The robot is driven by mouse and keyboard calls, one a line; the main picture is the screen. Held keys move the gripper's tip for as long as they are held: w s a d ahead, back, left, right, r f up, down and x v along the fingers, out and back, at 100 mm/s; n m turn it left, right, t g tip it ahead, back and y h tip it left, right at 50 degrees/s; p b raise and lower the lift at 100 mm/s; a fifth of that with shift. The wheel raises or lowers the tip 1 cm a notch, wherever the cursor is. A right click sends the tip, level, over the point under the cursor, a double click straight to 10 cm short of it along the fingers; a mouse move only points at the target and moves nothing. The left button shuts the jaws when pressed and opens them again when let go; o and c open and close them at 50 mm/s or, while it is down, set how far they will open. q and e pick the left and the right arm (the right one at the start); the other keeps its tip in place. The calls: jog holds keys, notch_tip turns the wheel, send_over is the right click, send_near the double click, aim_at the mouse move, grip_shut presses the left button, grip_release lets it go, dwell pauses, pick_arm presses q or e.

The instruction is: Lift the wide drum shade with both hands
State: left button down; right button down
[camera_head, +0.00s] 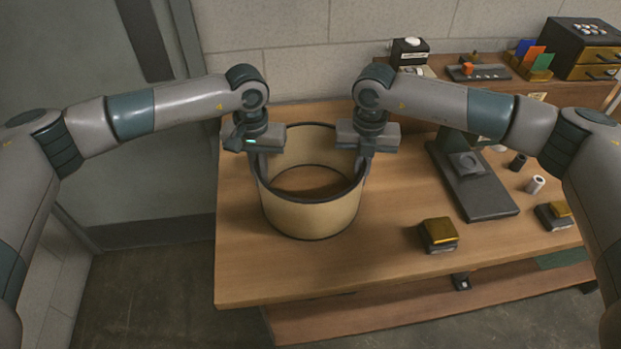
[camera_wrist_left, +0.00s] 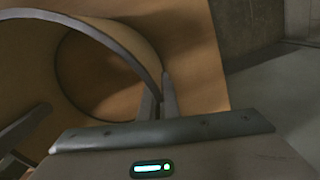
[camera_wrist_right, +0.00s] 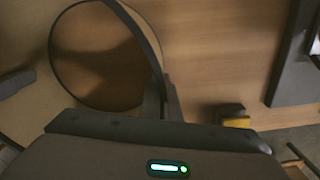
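The wide drum shade (camera_head: 312,219) is a tan open cylinder with dark rims. It is upright at the left part of the wooden table; no clear gap shows beneath it. My left gripper (camera_head: 261,168) is at its left wall, fingers close together on either side of the rim. The left wrist view shows the rim running between these fingers (camera_wrist_left: 159,105). My right gripper (camera_head: 362,168) is at the right wall; the right wrist view shows its fingers (camera_wrist_right: 163,105) likewise close about the rim. The fingertips are partly hidden by the wall.
The wooden table (camera_head: 400,280) is clear in front of the shade. A yellow-topped block (camera_head: 438,235) lies to the right. A dark stand (camera_head: 475,185) and small cylinders stand farther right. A raised shelf with a drawer box (camera_head: 590,55) is behind.

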pick_arm(q)
jog(key=shift+r, duration=0.15)
pick_arm(e)
jog(key=shift+r, duration=0.15)
dwell(0.5)
